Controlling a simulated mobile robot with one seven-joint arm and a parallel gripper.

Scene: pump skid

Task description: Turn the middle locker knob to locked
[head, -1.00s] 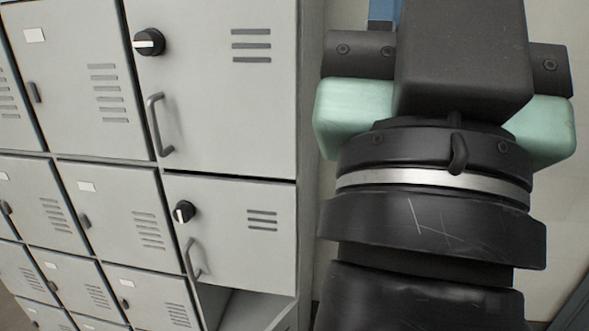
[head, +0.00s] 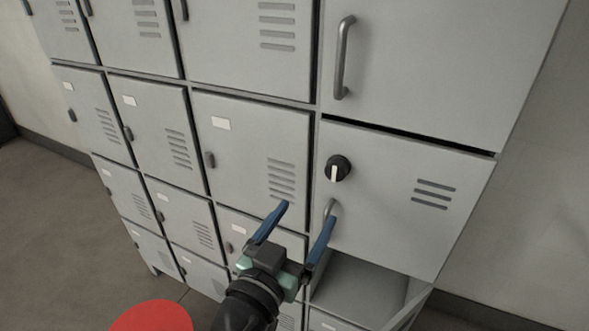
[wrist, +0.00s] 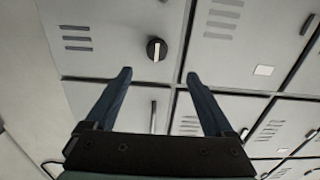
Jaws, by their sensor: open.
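The middle locker knob (head: 338,168) is a round black knob with a white pointer on a grey door (head: 395,205). In the head view its pointer is about upright, with the white part on the lower half. The knob also shows in the wrist view (wrist: 156,49), beyond the fingertips and between their lines. My gripper (head: 308,212) is open and empty, with two blue fingers, below and left of the knob. It also shows in the wrist view (wrist: 157,75). The fingers appear apart from the knob.
A bar handle (head: 329,211) sits on the same door below the knob, close to my right finger in the head view. A larger handle (head: 343,58) is on the door above. An open compartment (head: 355,290) lies below. Closed lockers fill the left.

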